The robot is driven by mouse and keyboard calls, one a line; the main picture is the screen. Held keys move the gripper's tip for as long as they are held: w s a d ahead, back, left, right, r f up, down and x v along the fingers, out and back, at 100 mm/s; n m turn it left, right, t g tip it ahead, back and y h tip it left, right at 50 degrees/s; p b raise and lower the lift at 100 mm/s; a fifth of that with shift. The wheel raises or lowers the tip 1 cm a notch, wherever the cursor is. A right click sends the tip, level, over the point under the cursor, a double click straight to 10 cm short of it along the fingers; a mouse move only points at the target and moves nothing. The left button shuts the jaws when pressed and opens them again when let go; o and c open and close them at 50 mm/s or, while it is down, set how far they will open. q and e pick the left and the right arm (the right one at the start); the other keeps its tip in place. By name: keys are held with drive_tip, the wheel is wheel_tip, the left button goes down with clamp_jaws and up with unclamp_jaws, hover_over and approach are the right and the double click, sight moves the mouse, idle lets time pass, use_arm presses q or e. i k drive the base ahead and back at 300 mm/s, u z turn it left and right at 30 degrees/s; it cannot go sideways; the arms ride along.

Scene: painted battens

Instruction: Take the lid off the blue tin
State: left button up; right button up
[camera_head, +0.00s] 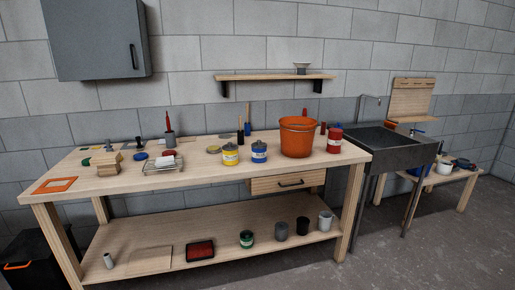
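The blue tin (259,152) stands upright on the wooden workbench, near its front edge, between a yellow tin on its left and an orange bucket on its right. Its top looks covered by a blue lid (259,145); at this size I cannot make out the lid's rim clearly. Neither of my grippers shows in the head view.
The yellow tin (230,154) is close on the left. The orange bucket (298,137) is close on the right, with a red tin (334,140) beyond it. A wire rack (163,166) lies further left. The workbench (210,177) is bare in front of the rack and yellow tin.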

sight(259, 144)
drive_tip(key=i, duration=1.4)
drive_tip(key=z, duration=1.1)
drive_tip(key=i, duration=0.4)
drive_tip(key=u, duration=1.9)
